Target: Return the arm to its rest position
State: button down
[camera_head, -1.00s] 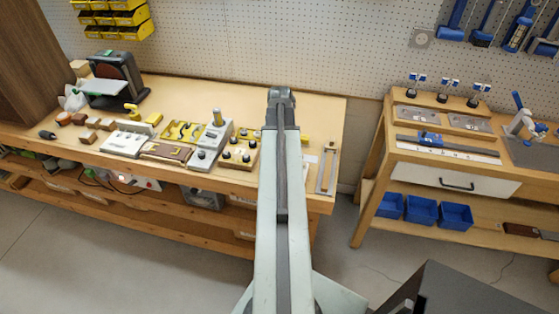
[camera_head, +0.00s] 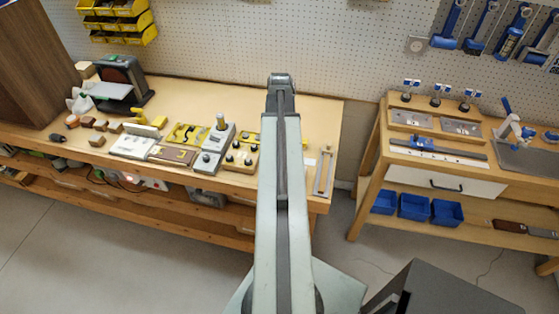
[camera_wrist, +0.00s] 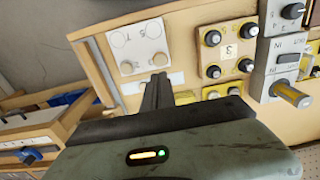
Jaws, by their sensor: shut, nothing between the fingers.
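My arm reaches forward from the bottom of the head view over the left bench (camera_head: 310,110), with its far joint near the pegboard. In that view my gripper is hidden behind the arm. In the wrist view my gripper (camera_wrist: 157,90) shows its two dark fingers together, with nothing between them. The fingertips appear just below a white plate with round marks (camera_wrist: 136,45) and a pale label strip. I cannot tell how high they are above the bench.
A sander (camera_head: 120,85) is farther left. Across a gap, the right bench (camera_head: 368,150) carries fixtures, with blue bins (camera_head: 414,207) below.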

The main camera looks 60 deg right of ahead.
jog(key=shift+r, duration=0.55)
jog(key=shift+w, duration=0.1)
jog(key=w+a+n, duration=0.6)
jog(key=w+a, duration=1.3)
jog(key=a, duration=0.2)
jog(key=w+a+n, duration=0.2)
jog(key=a+n, duration=0.6)
jog(key=a, duration=2.1)
jog(key=shift+w+f+n, duration=0.25)
jog(key=shift+w+n, duration=0.05)
